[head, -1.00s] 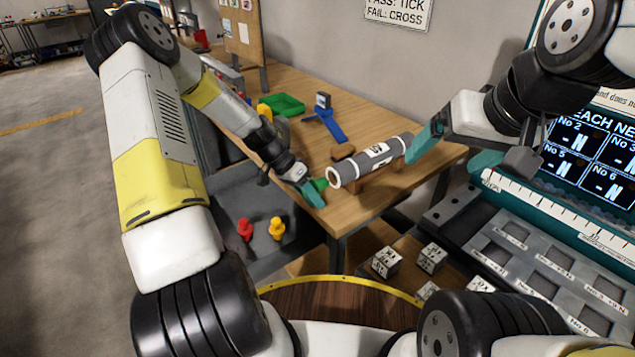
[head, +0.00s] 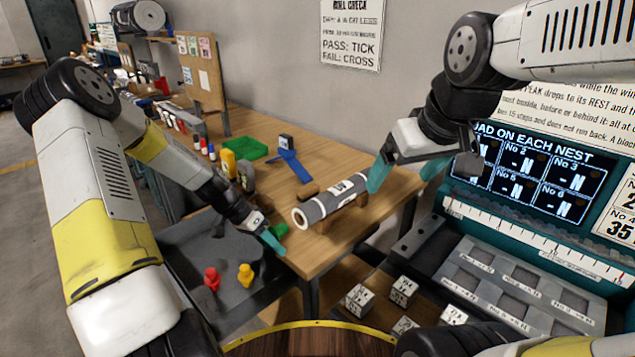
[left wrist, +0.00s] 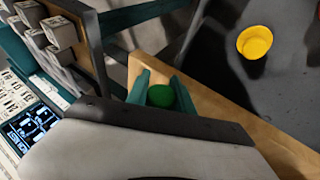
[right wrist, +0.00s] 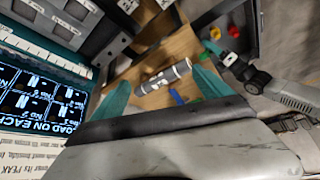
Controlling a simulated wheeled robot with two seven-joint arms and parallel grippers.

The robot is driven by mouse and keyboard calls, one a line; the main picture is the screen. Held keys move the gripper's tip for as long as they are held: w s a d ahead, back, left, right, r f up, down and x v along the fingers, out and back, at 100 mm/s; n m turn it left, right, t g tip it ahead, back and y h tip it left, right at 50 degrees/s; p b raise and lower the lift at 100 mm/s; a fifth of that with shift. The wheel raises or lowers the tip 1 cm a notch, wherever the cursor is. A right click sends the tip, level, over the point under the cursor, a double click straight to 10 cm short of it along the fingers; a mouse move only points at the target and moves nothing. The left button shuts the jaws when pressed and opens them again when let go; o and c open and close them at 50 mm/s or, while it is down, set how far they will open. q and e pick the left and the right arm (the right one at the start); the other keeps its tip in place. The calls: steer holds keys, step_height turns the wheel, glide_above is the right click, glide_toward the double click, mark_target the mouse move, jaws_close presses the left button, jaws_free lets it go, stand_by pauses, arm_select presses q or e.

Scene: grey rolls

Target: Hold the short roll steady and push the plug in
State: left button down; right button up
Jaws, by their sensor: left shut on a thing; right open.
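The short grey roll (head: 332,201) with white bands lies on wooden supports near the front edge of the wooden table; its near end shows a light ring around a dark opening. My left gripper (head: 274,237) is shut on the green plug (head: 281,230), just left of that end and apart from it. The plug also shows between the fingers in the left wrist view (left wrist: 161,96). My right gripper (head: 403,180) is open and empty at the roll's far right end, one finger close to it. In the right wrist view the roll (right wrist: 166,76) appears between the open fingers.
Red (head: 212,278) and yellow (head: 245,274) plugs stand on a grey surface below left. A green tray (head: 250,148) and a blue stand (head: 292,168) are behind the roll. Marked blocks (head: 360,300) and the nest panel (head: 510,280) lie at right.

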steer(key=w+a+f+n+g+h, duration=0.1)
steer(key=w+n, duration=0.6)
steer(key=w, duration=0.4)
steer(key=n+h, duration=0.3)
steer(key=n, duration=1.3)
glide_above(338, 195)
steer(key=s+a, duration=0.1)
steer(key=a, duration=0.1)
steer(key=shift+g, duration=0.3)
step_height(338, 195, down, 17)
steer(key=shift+s+d+f, duration=0.1)
steer(key=shift+f, duration=0.05)
steer(key=shift+w+f, duration=0.25)
steer(key=shift+f, duration=0.35)
steer(key=x, duration=1.1)
steer(key=shift+f, duration=0.1)
steer(key=shift+c, duration=0.2)
steer(key=c, duration=1.7)
